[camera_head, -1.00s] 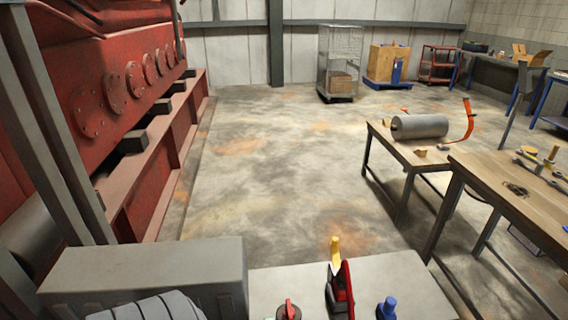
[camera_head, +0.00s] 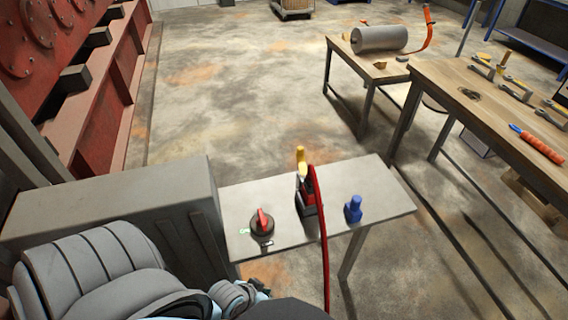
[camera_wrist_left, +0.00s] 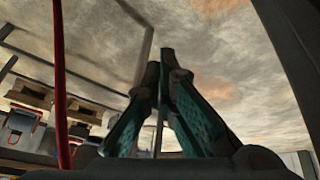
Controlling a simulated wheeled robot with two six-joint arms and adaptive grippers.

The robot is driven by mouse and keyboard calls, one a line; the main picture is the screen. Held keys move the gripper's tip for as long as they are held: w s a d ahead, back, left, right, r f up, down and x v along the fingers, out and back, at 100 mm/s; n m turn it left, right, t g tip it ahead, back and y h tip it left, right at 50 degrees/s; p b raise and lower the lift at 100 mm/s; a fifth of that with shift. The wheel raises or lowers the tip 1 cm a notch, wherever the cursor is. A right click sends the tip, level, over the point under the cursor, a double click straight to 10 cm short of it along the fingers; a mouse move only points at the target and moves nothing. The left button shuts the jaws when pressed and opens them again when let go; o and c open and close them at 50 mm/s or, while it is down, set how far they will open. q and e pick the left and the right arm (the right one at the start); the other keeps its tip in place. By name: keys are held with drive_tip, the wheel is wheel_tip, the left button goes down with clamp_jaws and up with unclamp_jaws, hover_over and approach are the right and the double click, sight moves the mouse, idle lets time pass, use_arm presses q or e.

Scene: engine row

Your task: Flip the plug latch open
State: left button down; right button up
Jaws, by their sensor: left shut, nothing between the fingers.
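A black and red plug unit with an upright yellow lever (camera_head: 301,158) stands on a grey bench top (camera_head: 385,182) in the head view. A long red cable or strip (camera_head: 321,235) runs down in front of it, and a red line (camera_wrist_left: 60,80) also crosses the left wrist view. I cannot clearly make out the latch. My left gripper (camera_wrist_left: 166,65) has its teal-padded fingers together with nothing between them, over blurred floor. In the head view my left arm is at the bottom, and its fingertips are not clear. My right gripper is not in view.
A red rotary knob (camera_head: 262,222) sits left of the plug unit and a blue fitting (camera_head: 354,208) right of it. A grey box (camera_head: 120,210) borders the bench on the left. Wooden tables (camera_head: 480,88) stand at right. Open floor lies beyond.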

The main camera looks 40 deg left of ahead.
use_arm(q)
drive_tip(key=w+d+r+n+t+h, duration=0.1)
drive_tip(key=w+d+r+t+h, duration=0.15)
drive_tip(key=r, duration=0.45)
drive_tip(key=w+d+r+n+t+h, duration=0.1)
drive_tip(key=w+d+r+t, duration=0.2)
drive_tip(key=r, duration=0.4)
drive_tip(key=w+a+r+n+t+y, duration=0.1)
drive_tip(key=a+r+n+t, duration=0.1)
drive_tip(key=a+r+n, duration=0.1)
drive_tip(key=w+a+r+n+t, duration=0.2)
drive_tip(key=r+n, duration=0.1)
drive_tip(key=n, duration=0.1)
drive_tip(key=w+a+r+n+t+y+b, duration=0.1)
drive_tip(key=w+a+r+n+t, duration=0.1)
drive_tip(key=a+r+n, duration=0.1)
drive_tip(key=shift+w+a+n+y, duration=0.15)
drive_tip(key=shift+a+n+y, duration=0.15)
drive_tip(key=shift+y, duration=0.05)
drive_tip(key=a+n+y, duration=0.1)
drive_tip(key=a+n, duration=0.1)
drive_tip(key=a, duration=0.1)
drive_tip(key=a+r+n+y, duration=0.1)
drive_tip(key=a+n+y, duration=0.1)
drive_tip(key=a, duration=0.1)
drive_tip(key=s+a+n+t+y, duration=0.1)
drive_tip(key=a+n+y, duration=0.1)
drive_tip(key=a+n, duration=0.1)
drive_tip(key=shift+r, duration=0.2)
drive_tip(key=shift+d, duration=0.1)
